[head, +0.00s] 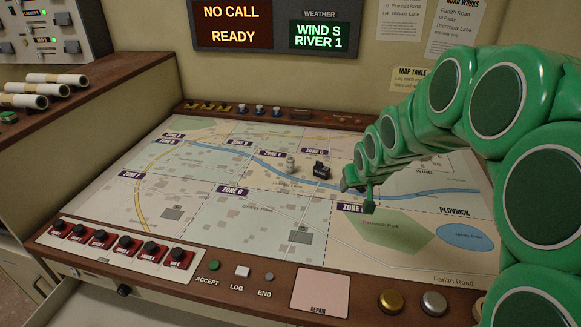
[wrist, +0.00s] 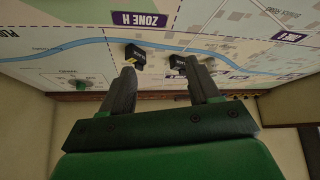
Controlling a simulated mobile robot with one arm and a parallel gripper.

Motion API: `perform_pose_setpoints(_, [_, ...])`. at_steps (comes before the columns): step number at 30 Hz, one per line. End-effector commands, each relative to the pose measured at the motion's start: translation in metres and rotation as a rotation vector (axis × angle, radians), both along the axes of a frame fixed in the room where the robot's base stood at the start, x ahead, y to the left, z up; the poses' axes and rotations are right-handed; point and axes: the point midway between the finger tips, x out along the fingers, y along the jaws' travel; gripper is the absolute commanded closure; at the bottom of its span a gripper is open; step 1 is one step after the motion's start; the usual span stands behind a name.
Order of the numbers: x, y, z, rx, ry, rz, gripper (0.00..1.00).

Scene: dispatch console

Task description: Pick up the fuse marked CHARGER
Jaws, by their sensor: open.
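A small black block (head: 321,171) with pale lettering too small to read stands on the map, beyond the river line; I cannot tell whether it is the CHARGER fuse. In the wrist view, one black block (wrist: 135,55) with a yellowish part sits near the left fingertip. A second black block (wrist: 177,62) is partly hidden by the right finger. I cannot tell for certain which of these is the block in the head view. My gripper (wrist: 161,66) is open with nothing between its fingers. In the head view, my gripper (head: 358,193) is right of the black block.
A small grey cylinder (head: 291,163) stands left of the black block. Several red units with black knobs (head: 124,243) line the front left edge. Buttons and a pink REPAIR pad (head: 320,291) are along the front. Much of the map's left side is clear.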

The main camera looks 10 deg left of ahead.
Motion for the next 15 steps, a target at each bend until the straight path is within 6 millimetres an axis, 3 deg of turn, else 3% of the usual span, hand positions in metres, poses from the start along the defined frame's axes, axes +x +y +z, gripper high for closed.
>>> perform_pose_setpoints(6, [0.056, 0.039, -0.018, 0.049, -0.111, 0.057, 0.39])
perform_pose_setpoints(15, [0.118, 0.095, -0.044, 0.126, -0.261, 0.134, 0.39])
